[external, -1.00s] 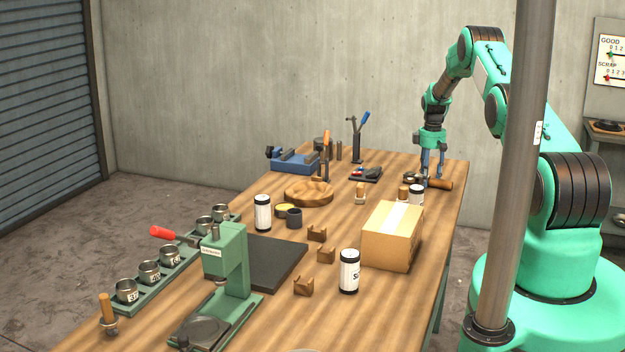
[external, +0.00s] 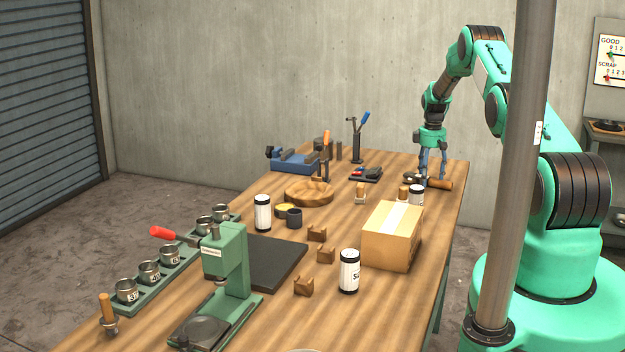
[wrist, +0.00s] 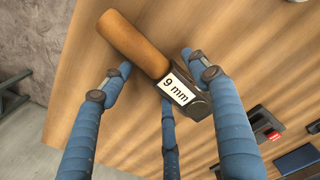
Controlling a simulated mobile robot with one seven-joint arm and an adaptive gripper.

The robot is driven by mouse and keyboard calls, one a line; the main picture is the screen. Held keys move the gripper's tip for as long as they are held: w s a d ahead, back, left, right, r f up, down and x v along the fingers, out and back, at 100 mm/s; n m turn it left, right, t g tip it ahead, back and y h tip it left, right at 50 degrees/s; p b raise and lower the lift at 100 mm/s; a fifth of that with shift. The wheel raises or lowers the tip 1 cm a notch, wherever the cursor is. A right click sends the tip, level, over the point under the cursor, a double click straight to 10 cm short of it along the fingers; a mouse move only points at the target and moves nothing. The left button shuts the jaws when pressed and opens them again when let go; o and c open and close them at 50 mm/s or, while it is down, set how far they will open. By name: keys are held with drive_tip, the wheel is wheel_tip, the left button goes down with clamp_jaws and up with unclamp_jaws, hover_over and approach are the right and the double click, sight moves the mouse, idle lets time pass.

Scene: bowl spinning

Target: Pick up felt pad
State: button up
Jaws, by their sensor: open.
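My gripper (external: 433,177) has blue jointed fingers and is low over the far right end of the table. In the wrist view my gripper (wrist: 155,65) is open, its fingers spread around a tool with a wooden handle (wrist: 133,42) and a dark head labelled "9 mm" (wrist: 178,88). I cannot tell whether any finger touches it. The tool's handle also shows in the external view (external: 440,184). I cannot surely identify a felt pad; a flat dark blue piece (wrist: 297,160) lies at the lower right of the wrist view.
A round wooden board (external: 308,193) is farther left. The table's right edge is close.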

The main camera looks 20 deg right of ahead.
wheel_tip(320, 180, up, 12)
drive_tip(key=shift+f, duration=0.15)
idle(0.5)
idle(0.5)
